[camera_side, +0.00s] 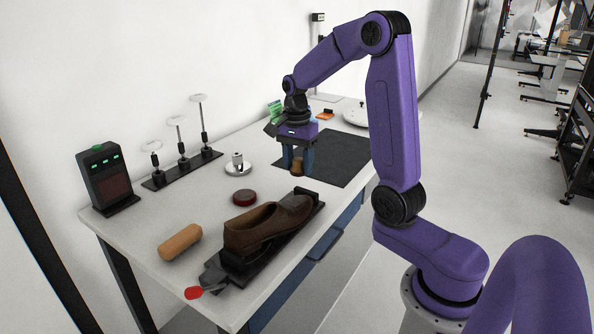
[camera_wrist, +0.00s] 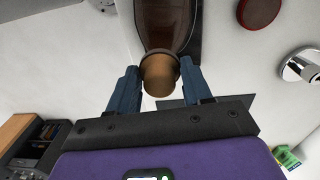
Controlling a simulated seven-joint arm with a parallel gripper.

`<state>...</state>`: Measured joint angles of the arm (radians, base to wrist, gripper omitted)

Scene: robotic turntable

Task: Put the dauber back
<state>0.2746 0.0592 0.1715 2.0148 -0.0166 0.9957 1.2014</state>
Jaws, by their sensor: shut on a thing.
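My gripper (camera_side: 297,170) is shut on the dauber (camera_side: 297,163), a small round brown piece with a wooden look. It hangs between the blue fingers near the front left edge of the dark mat, beyond the shoe's toe. In the wrist view the dauber (camera_wrist: 160,80) sits between both fingertips and overlaps the shoe toe in the picture. A brown leather shoe (camera_side: 262,226) rests on a black stand, and its toe also shows in the wrist view (camera_wrist: 165,22). A dark red round tin (camera_side: 244,197) lies left of the shoe; it shows in the wrist view too (camera_wrist: 259,12).
A metal dish with an upright post (camera_side: 238,166) stands behind the tin. A tan roller-like cylinder (camera_side: 180,242) lies front left. A rack with several upright rods (camera_side: 183,166) and a dark display box (camera_side: 107,180) stand by the wall. The dark mat (camera_side: 338,160) has bare room.

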